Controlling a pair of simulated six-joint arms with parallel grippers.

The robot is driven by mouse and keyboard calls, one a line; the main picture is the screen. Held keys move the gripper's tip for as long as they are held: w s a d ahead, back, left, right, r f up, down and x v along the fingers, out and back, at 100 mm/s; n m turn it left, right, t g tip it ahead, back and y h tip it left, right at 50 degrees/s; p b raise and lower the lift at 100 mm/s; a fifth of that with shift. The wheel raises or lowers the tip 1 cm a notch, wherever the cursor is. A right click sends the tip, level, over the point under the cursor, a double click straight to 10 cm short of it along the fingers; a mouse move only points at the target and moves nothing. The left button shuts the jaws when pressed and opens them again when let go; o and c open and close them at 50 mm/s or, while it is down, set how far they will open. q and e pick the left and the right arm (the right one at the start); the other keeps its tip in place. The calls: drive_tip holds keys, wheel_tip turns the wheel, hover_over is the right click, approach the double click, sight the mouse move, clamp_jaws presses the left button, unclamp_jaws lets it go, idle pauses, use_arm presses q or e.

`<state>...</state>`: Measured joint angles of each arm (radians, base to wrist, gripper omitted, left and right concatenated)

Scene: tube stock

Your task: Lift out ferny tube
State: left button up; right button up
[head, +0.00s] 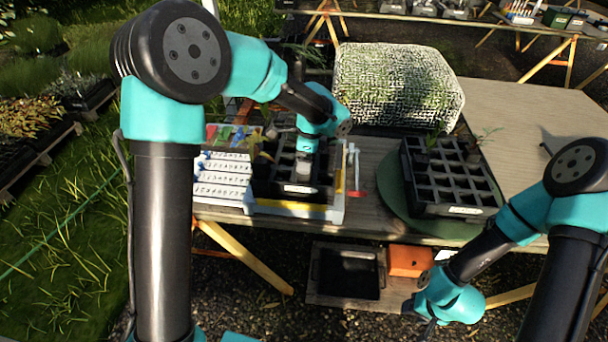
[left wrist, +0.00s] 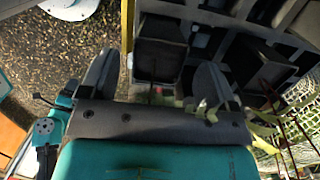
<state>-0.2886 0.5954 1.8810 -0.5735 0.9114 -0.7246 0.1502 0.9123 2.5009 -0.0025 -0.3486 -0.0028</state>
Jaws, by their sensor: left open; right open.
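My left gripper (head: 303,168) reaches down over the black left tray (head: 268,188). In the left wrist view its two fingers (left wrist: 157,80) stand apart, with a dark square tube (left wrist: 160,48) between and beyond them; I cannot tell whether they touch it. A thin stem rises from that tube. Yellow-green leaves (left wrist: 207,112) show beside the right finger. A leafy plant (head: 260,150) stands at the left tray's back. I cannot tell which plant is the ferny one. My right gripper (head: 420,308) hangs low in front of the table, open, its fingers small and dark.
A mesh-covered crate (head: 398,85) is behind. The table's right side is clear.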

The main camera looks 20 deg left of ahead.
use_arm(q)
drive_tip(key=shift+s+a+f, duration=0.1)
drive_tip(key=shift+a+f, duration=0.05)
drive_tip(key=shift+f, duration=1.15)
drive_tip(key=shift+s+a+f, duration=0.1)
drive_tip(key=shift+a+f, duration=0.05)
drive_tip(key=shift+f, duration=1.1)
drive_tip(key=shift+c, duration=0.4)
drive_tip(key=c, duration=1)
drive_tip(key=shift+w+r, duration=0.1)
wheel_tip(320, 180, up, 10)
drive_tip(key=shift+f, duration=0.1)
